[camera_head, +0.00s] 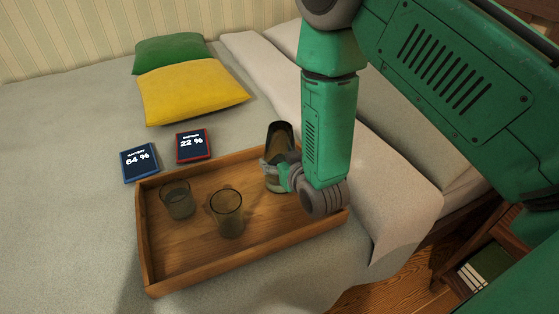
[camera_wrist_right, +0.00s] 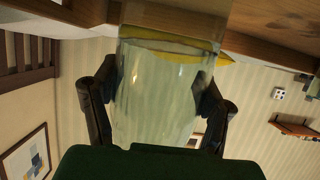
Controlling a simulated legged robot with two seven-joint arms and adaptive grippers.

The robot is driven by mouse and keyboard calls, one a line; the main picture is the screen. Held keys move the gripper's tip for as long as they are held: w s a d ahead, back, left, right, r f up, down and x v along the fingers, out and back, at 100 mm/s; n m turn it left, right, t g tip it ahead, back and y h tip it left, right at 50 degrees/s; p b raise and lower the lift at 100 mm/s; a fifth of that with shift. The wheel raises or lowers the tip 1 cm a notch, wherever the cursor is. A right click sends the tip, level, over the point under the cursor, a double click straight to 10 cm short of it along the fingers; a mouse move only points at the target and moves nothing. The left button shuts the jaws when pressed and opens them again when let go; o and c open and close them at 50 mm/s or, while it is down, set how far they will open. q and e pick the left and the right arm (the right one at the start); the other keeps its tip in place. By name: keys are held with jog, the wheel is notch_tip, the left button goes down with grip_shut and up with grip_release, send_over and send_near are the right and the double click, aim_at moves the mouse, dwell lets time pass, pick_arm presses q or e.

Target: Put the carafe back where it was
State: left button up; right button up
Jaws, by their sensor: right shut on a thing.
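The carafe (camera_head: 279,146) is dark glass and stands at the back right of the wooden tray (camera_head: 205,267), roughly upright. I cannot tell whether its base touches the tray floor. My right gripper (camera_head: 277,174) is shut around the carafe's body, and my green forearm hides part of its right side. In the right wrist view the carafe (camera_wrist_right: 158,90) fills the middle, clear and pale green, with the fingers (camera_wrist_right: 155,98) on both sides of it. My left gripper is not in view.
Two glasses, one at the left (camera_head: 177,200) and one at the middle (camera_head: 227,212), stand in the tray. Yellow (camera_head: 193,92) and green (camera_head: 168,53) pillows lie farther back on the bed.

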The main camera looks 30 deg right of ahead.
jog(key=shift+a, duration=0.1)
jog(key=o, duration=1.7)
jog(key=shift+o, duration=0.2)
jog(key=shift+r, duration=0.1)
jog(key=p+v, duration=0.2)
jog(key=v, duration=1)
jog(key=shift+p, duration=0.3)
